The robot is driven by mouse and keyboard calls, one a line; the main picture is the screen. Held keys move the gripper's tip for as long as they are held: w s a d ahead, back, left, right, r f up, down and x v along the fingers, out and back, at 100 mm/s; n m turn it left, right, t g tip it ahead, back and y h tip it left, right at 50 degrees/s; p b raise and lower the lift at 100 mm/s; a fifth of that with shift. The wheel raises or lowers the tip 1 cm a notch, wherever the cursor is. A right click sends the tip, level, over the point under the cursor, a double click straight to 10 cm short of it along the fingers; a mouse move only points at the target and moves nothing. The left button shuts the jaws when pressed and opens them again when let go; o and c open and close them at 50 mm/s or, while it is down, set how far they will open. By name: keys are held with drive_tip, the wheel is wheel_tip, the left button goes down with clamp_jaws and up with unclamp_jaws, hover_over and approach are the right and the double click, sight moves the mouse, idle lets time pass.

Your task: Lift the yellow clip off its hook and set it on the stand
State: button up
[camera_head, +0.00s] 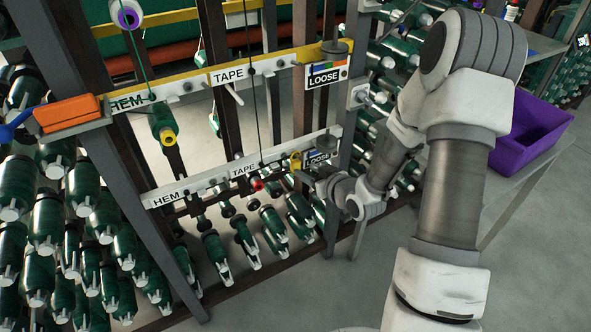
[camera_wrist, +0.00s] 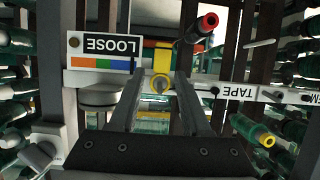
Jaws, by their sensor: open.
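The yellow clip (camera_head: 296,160) hangs on the lower rail, just left of the lower LOOSE sign. In the wrist view the clip (camera_wrist: 162,62) is upright in front of the rail, with a round grey hook end (camera_wrist: 159,84) at its end nearer me. My gripper (camera_wrist: 160,78) is open, its two fingers on either side of the clip's near end. I cannot tell whether either finger touches it. In the head view my gripper is small and partly hidden near the lower LOOSE sign. I cannot tell for certain which object is the stand.
A dark grey round piece (camera_head: 335,47) sits on the upper rail. Green spools (camera_head: 215,250) crowd below, and a purple bin (camera_head: 530,125) stands right.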

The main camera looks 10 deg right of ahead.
sight(298, 165)
drive_tip(key=b+x, duration=0.2)
drive_tip(key=x, duration=0.4)
drive_tip(key=shift+w+a, duration=0.2)
drive_tip(key=shift+a, duration=0.05)
clamp_jaws()
